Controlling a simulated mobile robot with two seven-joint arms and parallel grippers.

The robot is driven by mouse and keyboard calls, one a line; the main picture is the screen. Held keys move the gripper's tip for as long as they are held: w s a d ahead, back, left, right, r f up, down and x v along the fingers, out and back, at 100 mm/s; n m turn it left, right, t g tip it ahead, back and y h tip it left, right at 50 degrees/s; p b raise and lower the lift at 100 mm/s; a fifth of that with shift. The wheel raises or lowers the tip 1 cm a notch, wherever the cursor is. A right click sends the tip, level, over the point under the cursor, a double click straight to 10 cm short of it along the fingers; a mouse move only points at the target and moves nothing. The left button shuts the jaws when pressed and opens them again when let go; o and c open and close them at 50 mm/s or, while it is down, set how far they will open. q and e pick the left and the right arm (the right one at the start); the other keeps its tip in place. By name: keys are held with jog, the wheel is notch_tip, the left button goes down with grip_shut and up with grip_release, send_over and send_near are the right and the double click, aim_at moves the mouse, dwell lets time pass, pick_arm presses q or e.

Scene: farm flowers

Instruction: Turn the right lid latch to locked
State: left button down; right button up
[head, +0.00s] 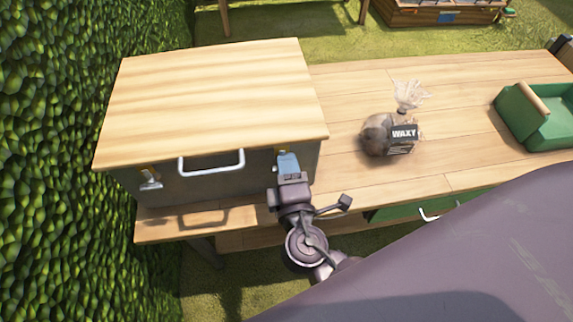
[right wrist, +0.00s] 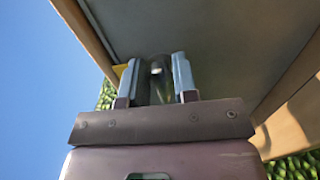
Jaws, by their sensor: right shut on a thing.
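A grey box (head: 230,188) with a wooden lid (head: 210,100) stands at the left end of the bench. A white handle (head: 212,166) is at the middle of its front, and the left latch (head: 150,179) is near the left corner. My right gripper (head: 288,160) is at the right end of the box front, hiding most of the right latch. In the right wrist view the blue fingers (right wrist: 157,82) are shut on the right latch (right wrist: 157,70), a metallic piece between them. How far the latch is turned is unclear. My left gripper is not in view.
On the wooden bench (head: 345,100), a bag labelled WAXY (head: 376,135) stands right of the box. A green caddy (head: 540,128) with a wooden handle is at the far right. A hedge (head: 50,120) closes the left side. A green drawer (head: 400,212) is under the bench edge.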

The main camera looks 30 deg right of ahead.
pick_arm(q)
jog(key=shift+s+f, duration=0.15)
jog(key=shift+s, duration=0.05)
pick_arm(e)
jog(key=o, duration=0.6)
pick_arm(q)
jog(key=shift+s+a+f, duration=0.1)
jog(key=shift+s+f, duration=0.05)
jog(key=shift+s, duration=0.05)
pick_arm(e)
jog(key=shift+o, duration=0.5)
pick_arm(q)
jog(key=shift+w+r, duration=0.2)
pick_arm(e)
jog(key=v, duration=1)
jog(key=shift+s, duration=0.4)
